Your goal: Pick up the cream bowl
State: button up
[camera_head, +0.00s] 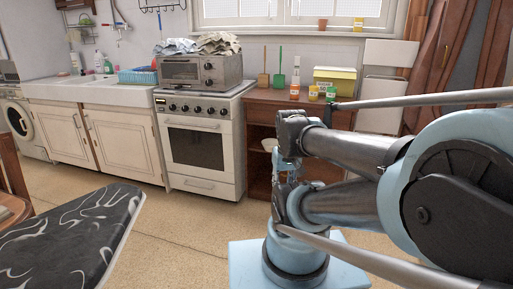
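A small pale, cream-white thing that looks like the bowl (269,145) sits in the open shelf space of the brown wooden dresser (257,117). My arm partly covers it on its right side, and it is too small to make out its full shape. My arm fills the right half of the head view, folded in front of the dresser. My gripper's fingers cannot be made out; the far end of the arm hides them.
A white stove (203,150) with a toaster oven (201,71) stands left of the dresser. A dark patterned board (65,235) is at the front left. Floor between is clear.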

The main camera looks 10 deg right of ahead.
aim_at(268, 143)
jog(key=u, duration=0.05)
jog(key=i, duration=0.85)
jog(key=z, duration=0.25)
